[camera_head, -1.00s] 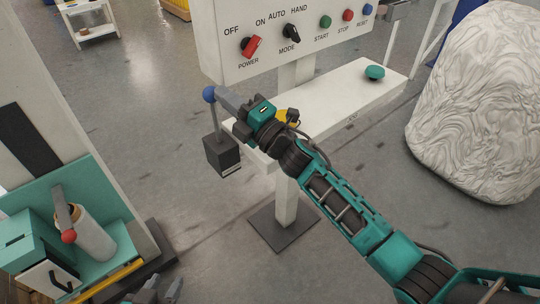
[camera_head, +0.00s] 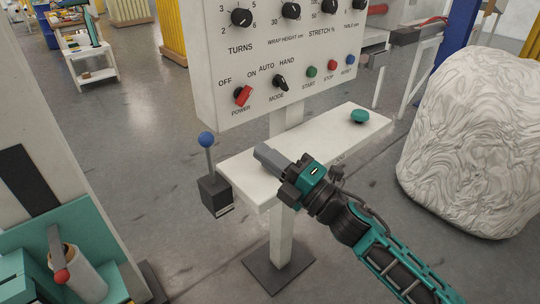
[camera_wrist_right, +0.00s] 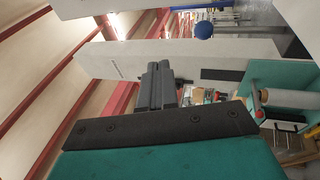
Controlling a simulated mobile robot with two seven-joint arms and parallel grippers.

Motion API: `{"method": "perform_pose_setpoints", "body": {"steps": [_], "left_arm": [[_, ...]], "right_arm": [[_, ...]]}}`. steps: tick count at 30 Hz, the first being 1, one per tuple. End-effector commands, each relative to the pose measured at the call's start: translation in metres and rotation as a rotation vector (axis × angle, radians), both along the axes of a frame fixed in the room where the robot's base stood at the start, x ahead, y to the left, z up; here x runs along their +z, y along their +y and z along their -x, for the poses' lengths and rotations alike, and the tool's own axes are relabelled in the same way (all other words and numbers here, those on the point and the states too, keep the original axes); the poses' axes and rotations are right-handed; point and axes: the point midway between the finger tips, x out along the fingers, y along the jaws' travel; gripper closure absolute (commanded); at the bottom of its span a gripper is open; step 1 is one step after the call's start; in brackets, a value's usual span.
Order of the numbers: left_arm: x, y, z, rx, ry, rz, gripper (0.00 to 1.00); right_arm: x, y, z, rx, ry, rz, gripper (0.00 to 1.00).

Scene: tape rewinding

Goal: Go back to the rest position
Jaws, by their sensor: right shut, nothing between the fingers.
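My right gripper (camera_head: 268,157) is shut and empty over the left part of the white shelf of the control stand (camera_head: 330,142). It also shows in the right wrist view (camera_wrist_right: 159,70), fingers together. The lever with a blue ball knob (camera_head: 206,140) stands on a dark box to the left of the gripper, apart from it. In the right wrist view the blue ball (camera_wrist_right: 203,30) is beyond the fingers, up and to the right. My left gripper does not show now.
The control panel (camera_head: 285,60) with knobs and buttons rises behind the shelf. A green mushroom button (camera_head: 360,116) sits on the shelf's right. A large wrapped white load (camera_head: 475,140) stands at right. A teal machine with a roll (camera_head: 82,272) is at lower left. Grey floor is open between.

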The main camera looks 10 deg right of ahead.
Motion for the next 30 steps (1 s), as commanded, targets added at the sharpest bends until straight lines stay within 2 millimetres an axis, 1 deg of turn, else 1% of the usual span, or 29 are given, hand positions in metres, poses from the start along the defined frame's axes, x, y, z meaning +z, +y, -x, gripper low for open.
{"method": "perform_pose_setpoints", "body": {"steps": [6,13,14,17,20,21,23,24,26,27,29,30], "left_arm": [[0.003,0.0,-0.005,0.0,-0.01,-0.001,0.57],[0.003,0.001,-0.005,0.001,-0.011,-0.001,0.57],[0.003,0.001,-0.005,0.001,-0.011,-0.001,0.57],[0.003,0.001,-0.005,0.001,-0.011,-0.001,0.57],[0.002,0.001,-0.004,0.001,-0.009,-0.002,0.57],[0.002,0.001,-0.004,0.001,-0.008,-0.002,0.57],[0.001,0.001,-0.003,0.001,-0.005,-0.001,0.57],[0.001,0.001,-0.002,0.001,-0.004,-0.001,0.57],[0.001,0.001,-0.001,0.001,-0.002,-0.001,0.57],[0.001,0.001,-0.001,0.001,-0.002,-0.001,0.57],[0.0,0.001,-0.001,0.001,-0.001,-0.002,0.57],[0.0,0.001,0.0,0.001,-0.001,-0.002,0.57]], "right_arm": [[0.001,-0.004,0.004,0.0,0.0,0.0,1.0],[0.0,-0.004,0.004,-0.001,0.006,-0.004,1.0],[-0.002,-0.004,0.004,-0.003,0.017,-0.013,1.0],[-0.019,-0.01,0.009,-0.029,0.11,-0.086,1.0],[-0.054,-0.024,0.019,-0.087,0.304,-0.238,1.0],[-0.073,-0.031,0.027,-0.12,0.403,-0.317,1.0],[-0.104,-0.043,0.041,-0.178,0.561,-0.445,1.0],[-0.126,-0.051,0.053,-0.221,0.667,-0.532,1.0],[-0.157,-0.062,0.073,-0.289,0.818,-0.659,1.0],[-0.178,-0.069,0.089,-0.337,0.913,-0.739,1.0],[-0.205,-0.078,0.113,-0.407,1.041,-0.851,1.0],[-0.221,-0.083,0.129,-0.45,1.115,-0.918,1.0]]}}
